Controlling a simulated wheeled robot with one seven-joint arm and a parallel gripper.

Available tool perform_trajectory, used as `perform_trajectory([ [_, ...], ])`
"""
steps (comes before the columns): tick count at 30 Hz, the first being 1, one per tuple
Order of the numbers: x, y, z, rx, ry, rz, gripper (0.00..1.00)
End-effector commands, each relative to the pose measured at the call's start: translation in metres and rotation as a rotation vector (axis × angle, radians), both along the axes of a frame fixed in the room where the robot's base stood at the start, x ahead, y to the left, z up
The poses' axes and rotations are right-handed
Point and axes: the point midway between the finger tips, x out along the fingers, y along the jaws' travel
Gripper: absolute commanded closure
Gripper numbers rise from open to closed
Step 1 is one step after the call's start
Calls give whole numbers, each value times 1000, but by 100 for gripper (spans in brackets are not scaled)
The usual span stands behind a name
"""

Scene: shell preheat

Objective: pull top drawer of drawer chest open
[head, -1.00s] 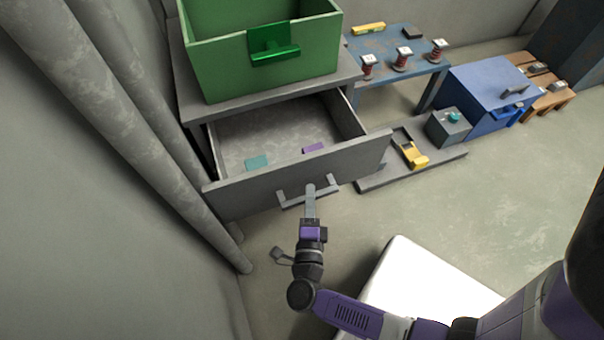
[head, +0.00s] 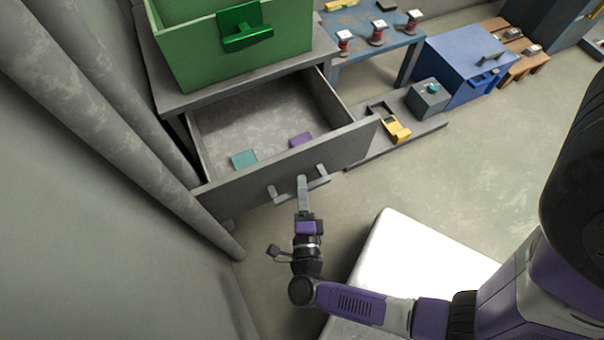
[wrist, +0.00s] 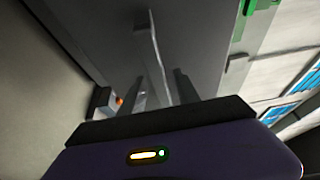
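The grey drawer chest (head: 151,65) stands at the upper left in the head view. Its top drawer (head: 345,150) is pulled well out, with its inside showing. A teal block (head: 243,160) and a purple block (head: 300,140) lie in it. My gripper (head: 302,183) is at the middle of the bar handle (head: 320,183) on the drawer front. In the wrist view, the handle (wrist: 152,45) lies between my two fingers, which appear shut on it. The exact finger contact is partly hidden.
A green open bin (head: 190,60) sits on the chest. Grey pipes (head: 120,130) and a wall are close on the left. A low grey platform (head: 425,130) with a yellow item (head: 397,130) is right of the drawer. Open floor (head: 470,180) lies further right.

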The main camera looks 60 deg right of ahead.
Motion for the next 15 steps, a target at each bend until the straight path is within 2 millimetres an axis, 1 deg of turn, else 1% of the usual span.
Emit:
perform_trajectory([
  [5,0,0,0,-1,-1,-1,62],
  [8,-2,3,1,0,0,0,62],
  [11,-9,13,1,-1,1,0,62],
  [15,-22,32,1,0,2,0,62],
])
